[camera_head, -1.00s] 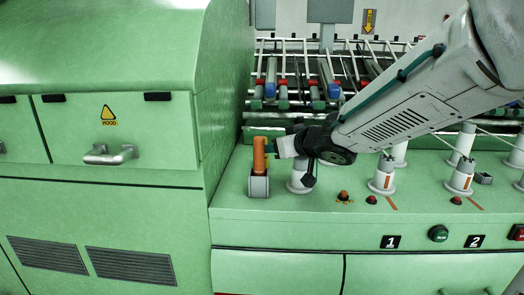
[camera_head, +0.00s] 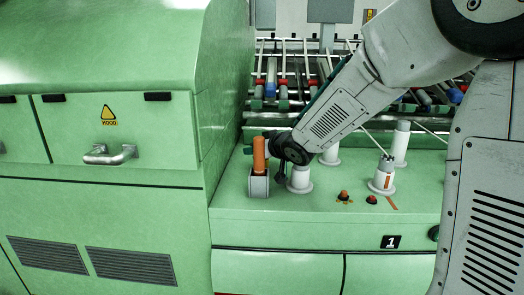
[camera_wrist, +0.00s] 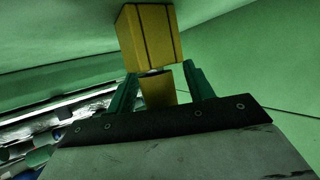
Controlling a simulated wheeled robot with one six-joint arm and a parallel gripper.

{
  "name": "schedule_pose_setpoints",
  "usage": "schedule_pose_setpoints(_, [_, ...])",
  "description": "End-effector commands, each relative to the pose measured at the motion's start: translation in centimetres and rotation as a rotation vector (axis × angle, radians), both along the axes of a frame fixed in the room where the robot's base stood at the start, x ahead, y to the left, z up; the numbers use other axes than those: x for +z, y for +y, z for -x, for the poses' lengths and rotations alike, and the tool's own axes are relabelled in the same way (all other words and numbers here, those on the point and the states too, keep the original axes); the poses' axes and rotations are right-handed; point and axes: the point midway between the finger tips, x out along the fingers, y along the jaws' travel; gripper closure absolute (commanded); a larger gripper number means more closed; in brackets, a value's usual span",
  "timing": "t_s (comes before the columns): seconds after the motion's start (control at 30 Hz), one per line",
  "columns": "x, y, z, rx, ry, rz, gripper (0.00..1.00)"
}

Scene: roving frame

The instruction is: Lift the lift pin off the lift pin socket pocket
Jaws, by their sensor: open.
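The lift pin (camera_head: 259,154) is an upright orange cylinder. It stands in the lift pin socket pocket (camera_head: 259,186), a small grey box on the green machine top. My gripper (camera_wrist: 160,72) is open. In the head view its wrist is just right of the pin at about the pin's height, and the fingers are mostly hidden there. In the wrist view a yellow block (camera_wrist: 149,36) lies beyond the green fingertips. A smaller yellow piece (camera_wrist: 157,88) shows between the fingers. I cannot tell which is pin and which is pocket, or whether either finger touches.
White posts (camera_head: 300,180) stand close to the right of the pocket. Orange and red buttons (camera_head: 343,195) sit nearer the front edge. A tall green cabinet (camera_head: 140,120) rises on the left. A rack of rollers (camera_head: 290,85) lies behind.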

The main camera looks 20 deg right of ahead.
Motion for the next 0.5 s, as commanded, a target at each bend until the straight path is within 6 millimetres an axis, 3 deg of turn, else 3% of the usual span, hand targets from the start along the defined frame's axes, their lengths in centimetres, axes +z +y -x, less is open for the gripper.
schedule_pose_setpoints(0.13, [0.02,-0.01,0.02,0.000,0.000,0.000,0.48])
schedule_pose_setpoints(0.3, [0.03,0.00,0.04,0.000,0.000,0.000,0.95])
schedule_pose_setpoints(0.5, [0.05,0.01,0.05,0.000,-0.001,0.000,0.97])
